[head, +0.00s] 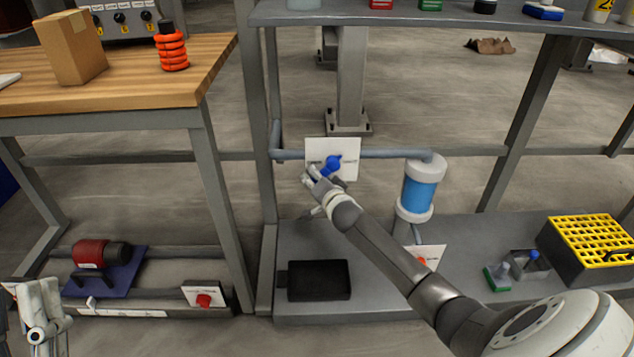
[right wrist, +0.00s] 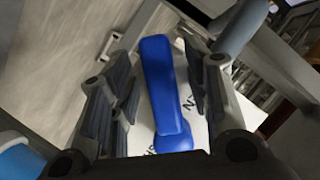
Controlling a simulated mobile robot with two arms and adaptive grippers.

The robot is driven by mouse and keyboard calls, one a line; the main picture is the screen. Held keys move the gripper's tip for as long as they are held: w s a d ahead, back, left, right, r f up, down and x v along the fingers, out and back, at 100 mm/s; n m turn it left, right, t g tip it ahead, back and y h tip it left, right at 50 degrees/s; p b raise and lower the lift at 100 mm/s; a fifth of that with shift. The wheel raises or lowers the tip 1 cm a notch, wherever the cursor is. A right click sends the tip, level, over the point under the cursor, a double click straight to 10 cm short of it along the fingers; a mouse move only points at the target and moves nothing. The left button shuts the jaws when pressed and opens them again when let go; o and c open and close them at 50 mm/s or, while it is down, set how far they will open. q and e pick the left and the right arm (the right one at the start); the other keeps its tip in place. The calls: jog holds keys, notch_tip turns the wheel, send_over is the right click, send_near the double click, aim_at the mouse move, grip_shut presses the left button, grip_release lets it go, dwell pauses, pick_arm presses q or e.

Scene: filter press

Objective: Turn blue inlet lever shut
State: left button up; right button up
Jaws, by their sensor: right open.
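The blue inlet lever (head: 332,164) sits on a white plate (head: 345,146) on the grey pipe, under the rack's top shelf. My right gripper (head: 313,178) is at the lever, in front of the plate. In the right wrist view the lever's handle (right wrist: 163,85) lies between the two spread fingers (right wrist: 158,88), with a visible gap on the left; contact on the right cannot be told. Part of the lever is hidden behind my gripper in the head view. My left gripper (head: 40,318) hangs at the lower left, partly cut off, and its opening is unclear.
The pipe (head: 395,154) runs right to a blue and white filter cylinder (head: 420,186). Below are a black tray (head: 319,280), a red knob (head: 204,300) on a white plate, and a yellow-topped crate (head: 593,240). A wooden bench (head: 130,85) stands at the left.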

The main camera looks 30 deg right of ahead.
grip_shut()
dwell(0.3)
